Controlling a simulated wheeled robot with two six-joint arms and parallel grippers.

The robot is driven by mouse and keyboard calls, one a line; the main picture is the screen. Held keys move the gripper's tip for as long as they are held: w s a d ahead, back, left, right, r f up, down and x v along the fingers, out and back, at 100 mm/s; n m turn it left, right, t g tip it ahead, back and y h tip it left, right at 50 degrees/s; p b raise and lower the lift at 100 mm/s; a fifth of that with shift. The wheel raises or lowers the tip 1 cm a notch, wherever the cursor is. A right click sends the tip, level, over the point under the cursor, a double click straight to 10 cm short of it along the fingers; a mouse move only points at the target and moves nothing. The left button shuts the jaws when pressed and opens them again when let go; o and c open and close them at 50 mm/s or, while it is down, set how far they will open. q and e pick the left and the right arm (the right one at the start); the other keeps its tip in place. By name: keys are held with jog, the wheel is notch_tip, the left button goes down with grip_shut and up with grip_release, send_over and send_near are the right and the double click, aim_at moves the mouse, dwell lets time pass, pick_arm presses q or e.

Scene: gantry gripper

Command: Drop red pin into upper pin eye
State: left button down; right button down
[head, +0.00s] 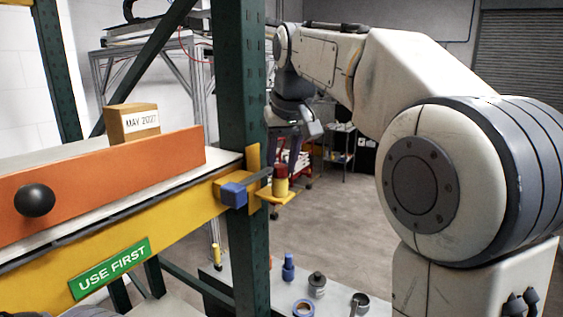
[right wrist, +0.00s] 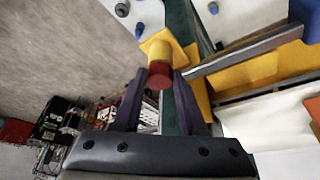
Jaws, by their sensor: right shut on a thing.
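The red pin (head: 280,171) is upright at the right side of the green rack post, directly above a short yellow cylinder (head: 281,187) on a yellow plate (head: 271,197). I cannot tell whether the cylinder is part of the pin or a socket around it. In the right wrist view the red pin (right wrist: 158,76) sits between the dark fingertips of my right gripper (right wrist: 159,82), which is shut on it. In the head view my right gripper (head: 284,153) reaches down to the pin from behind. I cannot make out the upper pin eye's hole. My left gripper is not in view.
A blue block (head: 234,194) with a grey bar is beside the pin at the end of the yellow beam (head: 125,238). The green post (head: 241,95) stands close to the left. Below, a white surface (head: 290,290) holds blue and grey parts.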

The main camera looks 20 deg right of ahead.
jog(key=shift+f, duration=0.15)
jog(key=shift+c, duration=1.9)
grip_release()
jog(key=shift+d, duration=0.1)
jog(key=shift+f, duration=0.1)
